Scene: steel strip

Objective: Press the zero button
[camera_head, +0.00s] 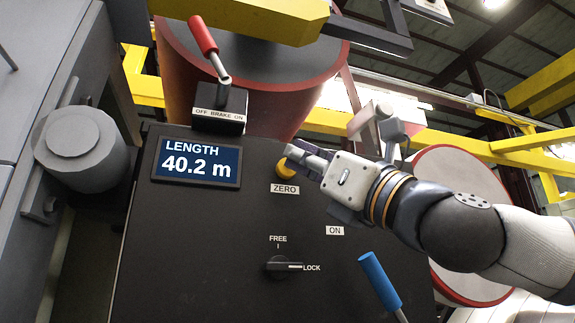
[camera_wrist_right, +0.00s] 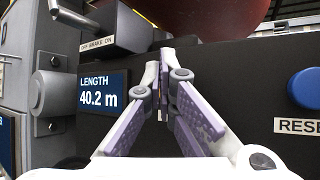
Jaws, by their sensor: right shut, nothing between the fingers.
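The zero button (camera_head: 284,169) is a yellow knob above the "ZERO" label (camera_head: 285,189) on the dark panel, right of the length display (camera_head: 196,163), which reads 40.2 m. My right gripper (camera_head: 296,156) is shut and empty, its fingertips at the button and covering part of it in the head view. I cannot tell whether they touch it. In the right wrist view the shut fingertips (camera_wrist_right: 165,65) point at the panel, and the yellow button is hidden there. The display also shows in that view (camera_wrist_right: 102,92). My left gripper is not in view.
A red-handled brake lever (camera_head: 203,38) stands above the display. A FREE/LOCK knob (camera_head: 279,267) and a blue-handled lever (camera_head: 379,281) are lower on the panel. A blue button (camera_wrist_right: 305,88) labelled RESET sits at the right of the wrist view.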

